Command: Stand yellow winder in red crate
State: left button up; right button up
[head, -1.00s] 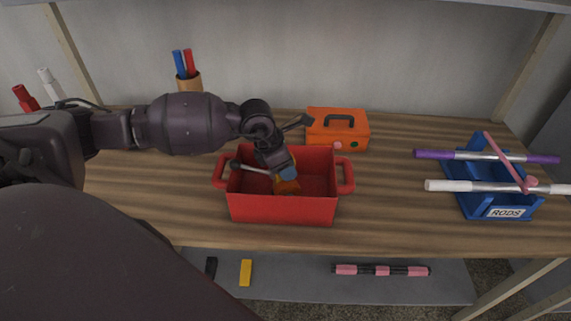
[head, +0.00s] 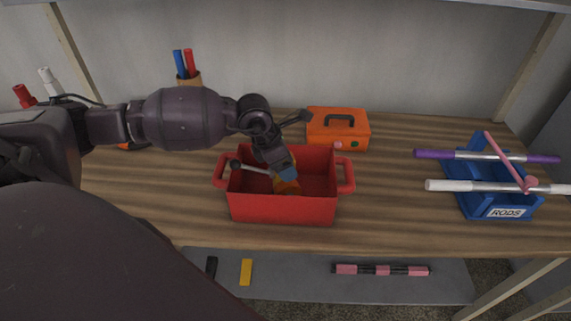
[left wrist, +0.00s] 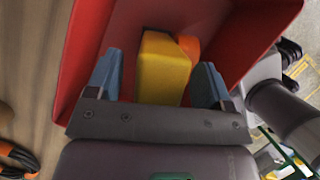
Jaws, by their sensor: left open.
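The red crate (head: 282,209) stands on the wooden shelf, and its wall shows in the left wrist view (left wrist: 84,55). The yellow winder (left wrist: 162,68) is inside it, a yellow block with an orange part beside it. In the head view only a small orange-yellow piece (head: 288,188) shows below my fingers. My left gripper (head: 285,175) reaches down into the crate. Its blue fingers (left wrist: 161,78) are open, one on each side of the yellow block; I cannot tell whether they touch it. The winder's lower end is hidden. My right gripper is not in view.
A light stick with a dark knob (head: 250,168) leans at the crate's left. An orange toolbox (head: 325,132) stands behind. A blue rods holder (head: 478,205) is at right; a pen cup (head: 188,81) is back left. The wood between crate and holder is clear.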

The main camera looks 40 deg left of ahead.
pick_arm(q)
jog(key=v, duration=0.9)
jog(key=shift+r, duration=0.25)
jog(key=shift+s, duration=0.1)
